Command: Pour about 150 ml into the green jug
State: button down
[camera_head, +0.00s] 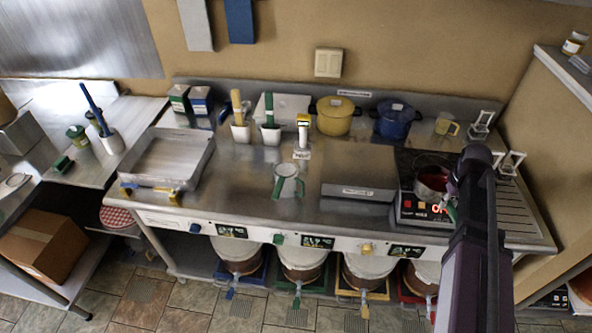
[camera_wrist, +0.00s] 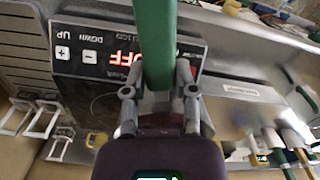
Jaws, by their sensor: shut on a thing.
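The green jug (camera_head: 288,182) is a clear jug with green trim and handle, standing upright on the steel counter in the middle of the head view. A small pan (camera_head: 431,181) with dark red contents sits at the hob on the right. My gripper (camera_head: 453,190) is at the pan's right side. In the wrist view my gripper (camera_wrist: 160,90) is shut on a green handle (camera_wrist: 157,45), which appears to be the pan's. My wrist hides most of the pan there, and my arm covers part of the hob in the head view.
The hob (camera_head: 404,212) has a red display reading OFF. A steel box (camera_head: 358,172) lies between jug and hob. Yellow (camera_head: 335,118) and blue (camera_head: 395,121) pots stand behind. A steel tray (camera_head: 168,160) is at left. Counter around the jug is mostly clear.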

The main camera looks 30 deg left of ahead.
jog(key=s+a, duration=0.2)
jog(key=a, duration=3.2)
jog(key=s+a+f+b, duration=0.1)
jog(key=s+a, duration=0.5)
jog(key=a, duration=0.5)
jog(key=s+a, duration=0.6)
jog(key=a, duration=0.5)
jog(key=s+a+f+b, duration=0.3)
jog(key=a+f+b, duration=0.2)
jog(key=f+b, duration=0.1)
jog(key=shift+s+a+f, duration=0.15)
jog(key=shift+s, duration=0.25)
jog(key=shift+w+d+r+g+y+p, duration=0.1)
jog(key=shift+w+d+r+g+y, duration=0.35)
jog(key=shift+d+y, duration=0.3)
jog(key=shift+w+d+r+g+y+p, duration=0.1)
jog(key=shift+w+d+r+g+y, duration=0.35)
jog(key=shift+d+y, duration=0.2)
jog(key=shift+w+d+r+g+y+p, duration=0.1)
jog(key=shift+w+d+r+g+y, duration=0.35)
jog(key=shift+d+y, duration=0.3)
jog(key=shift+w+d+r+y, duration=0.1)
jog(key=shift+d+r+y, duration=0.05)
jog(key=shift+r+y, duration=0.1)
